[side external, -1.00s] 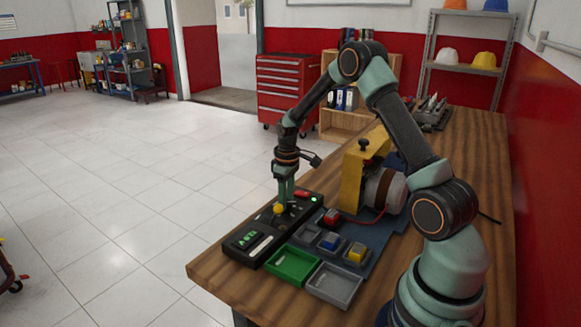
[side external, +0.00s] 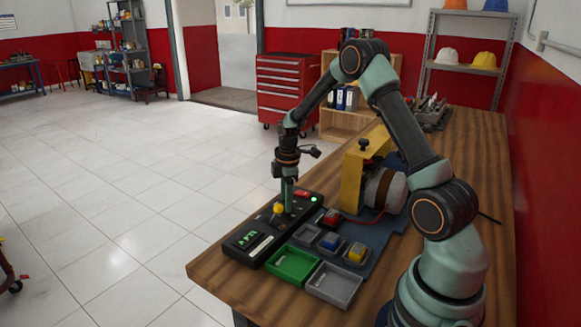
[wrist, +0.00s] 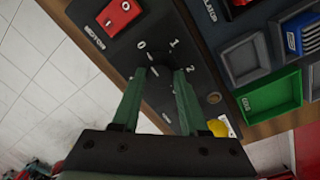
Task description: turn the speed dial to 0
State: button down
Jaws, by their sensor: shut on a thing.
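The speed dial (wrist: 160,85) is on the black control box (side external: 262,236), with white figures 0, 1 and 2 around its far side in the wrist view. My gripper (wrist: 166,73) has its green fingers on either side of the dial's knob and is shut on it. The fingers hide much of the knob, and I cannot tell which figure its pointer faces. In the side view my gripper (side external: 288,210) points straight down onto the box, with its fingers nearly in line, and the dial is hidden.
A yellow knob (side external: 278,209) stands close to my fingers. A red rocker switch (wrist: 121,16) is on the same panel. A green tray (side external: 292,265), a grey tray (side external: 333,284) and bins with coloured blocks lie to the right. A yellow engine stand (side external: 354,180) rises behind.

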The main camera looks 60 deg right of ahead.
jog(key=shift+n, duration=0.3)
jog(key=shift+c, duration=2.2)
grip_release()
notch_tip(320, 180, up, 12)
jog(key=shift+s+a, duration=0.2)
jog(key=shift+s, duration=0.2)
jog(key=shift+r, duration=0.1)
jog(key=s+a+r+m+t, duration=0.2)
jog(key=s+a+r+m, duration=0.25)
jog(key=a+r, duration=0.45)
jog(key=s+a+m+t, duration=0.2)
jog(key=s+a+m, duration=0.4)
jog(key=s+a, duration=0.3)
jog(key=shift+s+a+t, duration=0.2)
jog(key=shift+a+t, duration=0.2)
jog(key=shift+a, duration=0.3)
